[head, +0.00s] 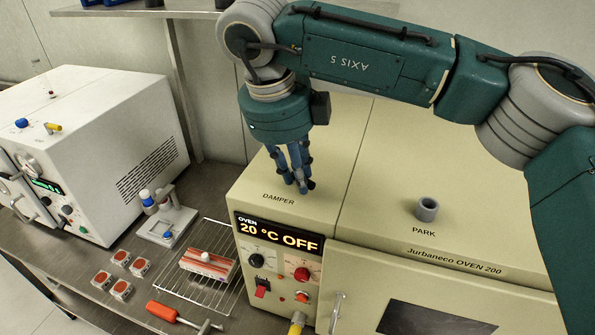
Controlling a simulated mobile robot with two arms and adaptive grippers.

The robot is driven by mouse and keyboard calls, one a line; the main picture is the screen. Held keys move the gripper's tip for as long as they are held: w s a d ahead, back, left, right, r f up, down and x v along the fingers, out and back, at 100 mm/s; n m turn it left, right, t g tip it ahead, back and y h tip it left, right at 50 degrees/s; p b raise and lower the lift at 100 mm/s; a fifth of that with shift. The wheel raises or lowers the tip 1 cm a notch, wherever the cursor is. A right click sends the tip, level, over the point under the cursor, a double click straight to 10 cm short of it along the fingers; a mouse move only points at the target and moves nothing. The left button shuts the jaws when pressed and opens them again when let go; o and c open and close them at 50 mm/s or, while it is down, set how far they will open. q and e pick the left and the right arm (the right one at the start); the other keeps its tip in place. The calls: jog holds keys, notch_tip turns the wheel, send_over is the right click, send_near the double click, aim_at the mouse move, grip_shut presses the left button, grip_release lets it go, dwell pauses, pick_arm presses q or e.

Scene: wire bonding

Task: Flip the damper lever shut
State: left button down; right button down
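The cream oven (290,215) has the word DAMPER printed on its top near the front left corner. My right gripper (302,187) points down just behind that word, its blue fingers close together at or just above the oven top. I cannot make out the damper lever; the fingers and wrist cover that spot. I cannot tell whether the fingers are shut or hold anything. My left gripper is not in view.
A grey PARK socket (427,209) stands on the oven top to the right. A white machine (100,130) stands at the left. A wire rack (212,290) with a boxed item (208,265), a red-handled tool (162,312) and several small red-and-white blocks (121,289) lie on the bench.

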jog(key=n+b, duration=0.2)
jog(key=b, duration=0.2)
jog(key=shift+w+d+f+n+y, duration=0.3)
jog(key=shift+w+d+n, duration=0.05)
jog(key=shift+d+n, duration=0.05)
jog(key=shift+w+d+r+n+t+y+b, duration=0.15)
jog(key=shift+n+b, duration=0.15)
jog(key=shift+n, duration=0.2)
jog(key=shift+w+d+r+n+t+y+b, duration=0.15)
jog(key=shift+n+b, duration=0.1)
jog(key=shift+n, duration=0.25)
jog(key=shift+s+a, duration=0.1)
jog(key=c, duration=1.5)
grip_release()
jog(key=shift+c, duration=0.2)
jog(key=shift+r, duration=0.15)
jog(key=v, duration=1.1)
jog(key=shift+s+r, duration=0.15)
jog(key=shift+r, duration=0.25)
